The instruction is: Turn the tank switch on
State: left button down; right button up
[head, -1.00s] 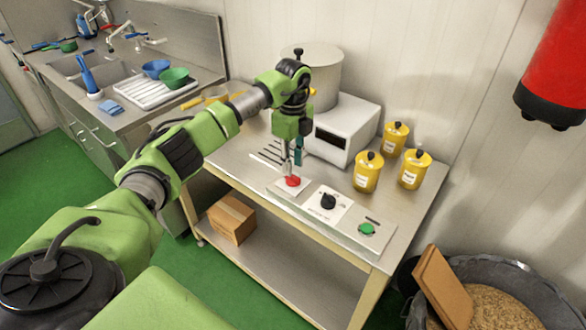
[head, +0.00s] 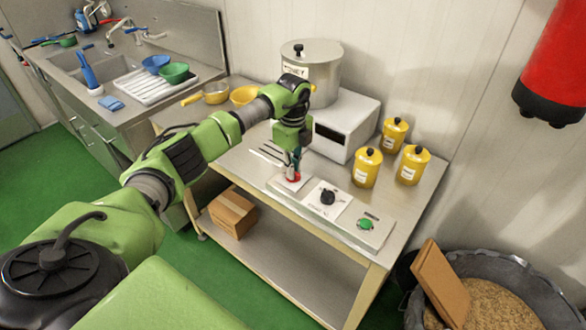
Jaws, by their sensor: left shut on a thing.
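The control panel (head: 309,208) lies along the front edge of the steel table. It carries a red knob (head: 293,178) at its left, a black rotary knob (head: 327,197) in the middle and a green button (head: 365,224) at its right. I cannot read which label names the tank. My left gripper (head: 292,172) points down at the red knob and is shut on it, hiding much of it. The metal tank (head: 318,77) with a label stands behind my left wrist, on the white box. My right gripper is out of view.
Several yellow canisters (head: 366,168) stand at the table's right back. A yellow-handled pan (head: 215,93) and a yellow bowl (head: 243,95) are at the back left. A red cylinder (head: 550,60) hangs on the wall. A tub of grain (head: 515,300) stands on the floor at right.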

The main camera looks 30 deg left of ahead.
pick_arm(q)
jog(key=m+b, duration=0.1)
jog(key=m, duration=0.2)
jog(key=shift+m+b, duration=0.3)
jog(key=shift+b, duration=0.05)
jog(key=m+b, duration=0.2)
jog(key=m, duration=0.4)
jog(key=m+b, duration=0.1)
jog(key=m, duration=0.3)
jog(key=shift+r+m+b, duration=0.1)
jog(key=shift+m+b, duration=0.55)
jog(key=shift+m, duration=1.45)
jog(key=shift+w, duration=0.1)
jog(key=c, duration=2.1)
grip_release()
jog(key=shift+c, duration=0.2)
